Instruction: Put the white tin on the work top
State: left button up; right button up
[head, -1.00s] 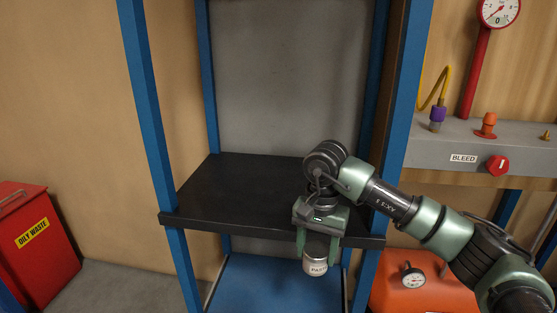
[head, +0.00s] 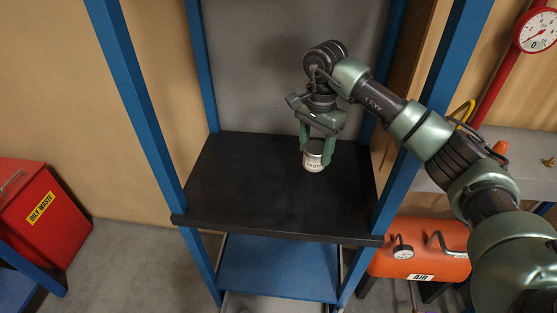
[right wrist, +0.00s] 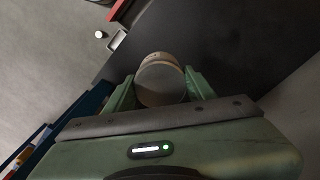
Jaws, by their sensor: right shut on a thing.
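The white tin (head: 313,161), with a dark-lettered label, is held upright between the fingers of my right gripper (head: 316,150). In the right wrist view the tin (right wrist: 160,80) sits between both fingers. In the head view it appears over the black work top (head: 240,185) of the blue-framed rack. I cannot tell for sure whether its base touches the surface. My left gripper is not in view.
Blue posts (head: 130,90) stand at the work top's corners, and my right arm reaches in past the right one. A blue lower shelf (head: 280,268) lies below. A red oily-waste bin (head: 38,215) is at left, an orange air tank (head: 425,248) at right. The work top's left part is clear.

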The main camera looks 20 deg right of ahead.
aim_at(317, 164)
jog(key=shift+s, duration=0.3)
jog(key=f+b, duration=0.1)
jog(key=f, duration=0.1)
jog(key=s+f+b, duration=0.1)
jog(key=b, duration=0.1)
jog(key=shift+f, duration=0.4)
jog(key=shift+w+f+b, duration=0.2)
jog(key=shift+f+b, duration=1.85)
jog(key=shift+f, duration=1.9)
jog(key=shift+w+f+b, duration=0.2)
jog(key=shift+f+b, duration=1.8)
jog(key=shift+f, duration=1.9)
jog(key=shift+r, duration=0.1)
jog(key=shift+f, duration=0.2)
jog(key=o, duration=1.6)
